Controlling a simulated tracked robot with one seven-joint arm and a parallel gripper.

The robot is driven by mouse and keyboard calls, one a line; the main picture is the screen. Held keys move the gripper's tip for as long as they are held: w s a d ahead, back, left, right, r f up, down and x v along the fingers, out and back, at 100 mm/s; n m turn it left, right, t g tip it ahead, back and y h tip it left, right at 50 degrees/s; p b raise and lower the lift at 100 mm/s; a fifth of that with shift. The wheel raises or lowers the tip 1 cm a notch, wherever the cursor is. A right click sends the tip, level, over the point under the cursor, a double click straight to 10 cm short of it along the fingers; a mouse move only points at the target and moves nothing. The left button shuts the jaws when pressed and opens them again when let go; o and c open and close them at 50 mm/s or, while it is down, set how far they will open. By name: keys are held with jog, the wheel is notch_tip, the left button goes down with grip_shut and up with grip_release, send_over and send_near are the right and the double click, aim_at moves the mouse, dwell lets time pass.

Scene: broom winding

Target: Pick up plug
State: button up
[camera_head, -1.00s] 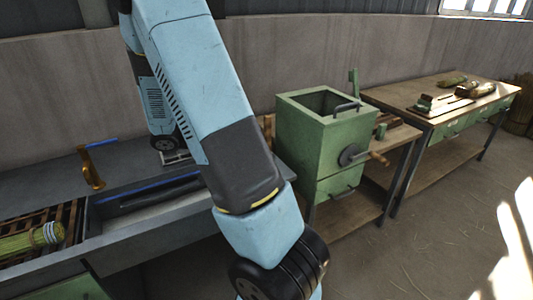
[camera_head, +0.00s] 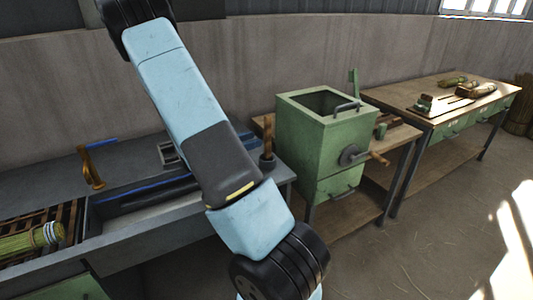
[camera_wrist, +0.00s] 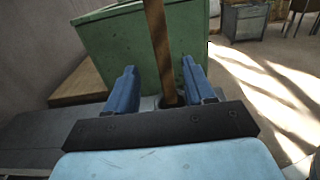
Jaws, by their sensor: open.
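The item I take to be the plug is an upright wooden handle on a dark round base. In the head view the plug (camera_head: 267,141) stands at the right end of the grey bench, just left of the green box. In the wrist view the plug's brown shaft (camera_wrist: 159,38) rises between the two blue fingers of my gripper (camera_wrist: 159,68), with its dark base low between them. The gripper is open, with gaps on both sides of the shaft. Whether the shaft is between the fingers or just beyond them I cannot tell. In the head view my arm hides the gripper.
A green metal box with a crank (camera_head: 322,135) stands close right of the plug; it fills the wrist view's background (camera_wrist: 110,45). The grey bench (camera_head: 120,160) carries a brass handle (camera_head: 90,168) and a straw bundle (camera_head: 28,240) at left. A wooden table (camera_head: 420,92) is farther right.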

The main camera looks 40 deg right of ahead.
aim_at(265, 137)
jog(key=shift+f+x, duration=0.1)
jog(key=shift+x, duration=1.65)
jog(key=shift+f+x, duration=0.15)
jog(key=shift+x, duration=1.6)
jog(key=shift+s, duration=0.1)
jog(key=shift+c, duration=0.3)
jog(key=shift+a, duration=0.1)
grip_shut()
